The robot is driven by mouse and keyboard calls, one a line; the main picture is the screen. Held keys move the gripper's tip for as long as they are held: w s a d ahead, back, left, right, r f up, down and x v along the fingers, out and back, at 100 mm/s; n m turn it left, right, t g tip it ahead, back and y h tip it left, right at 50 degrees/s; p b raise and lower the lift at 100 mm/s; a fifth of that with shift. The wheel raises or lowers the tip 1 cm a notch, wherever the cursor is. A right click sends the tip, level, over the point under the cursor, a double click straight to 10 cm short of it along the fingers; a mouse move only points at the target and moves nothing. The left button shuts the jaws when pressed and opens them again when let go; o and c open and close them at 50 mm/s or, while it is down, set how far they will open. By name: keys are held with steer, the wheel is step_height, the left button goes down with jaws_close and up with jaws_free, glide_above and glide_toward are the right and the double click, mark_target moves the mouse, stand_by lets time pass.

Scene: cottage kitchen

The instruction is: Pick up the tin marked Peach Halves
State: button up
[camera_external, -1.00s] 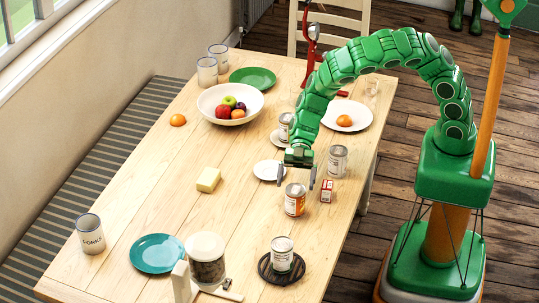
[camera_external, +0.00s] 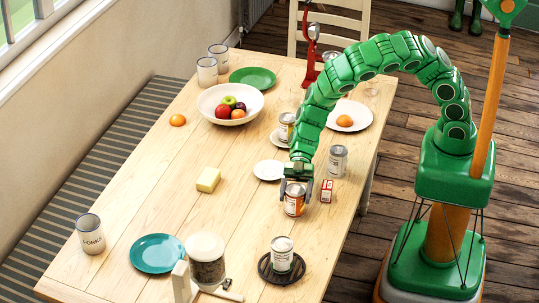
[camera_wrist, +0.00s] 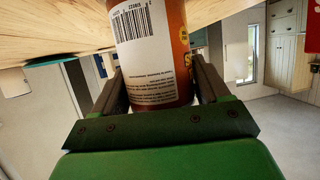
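An orange tin with a white label panel (camera_external: 294,206) stands upright on the table towards its right side. In the wrist view the tin (camera_wrist: 155,60) shows a barcode and small print; its name is not readable there. My gripper (camera_external: 296,194) is lowered over this tin from above, with one finger on each side of it. In the wrist view my gripper (camera_wrist: 160,95) has its fingers flanking the tin, and a narrow gap seems to show beside the right finger. Other tins stand behind it (camera_external: 337,160), further back (camera_external: 286,127), and in front on a black trivet (camera_external: 282,254). No tin's name is legible.
A small white plate (camera_external: 269,170) lies behind left. Butter (camera_external: 208,180), a teal plate (camera_external: 157,254) and a jar (camera_external: 207,262) are further left and in front. The table between is clear.

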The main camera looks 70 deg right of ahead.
steer(key=c, duration=0.8)
steer(key=shift+r, duration=0.1)
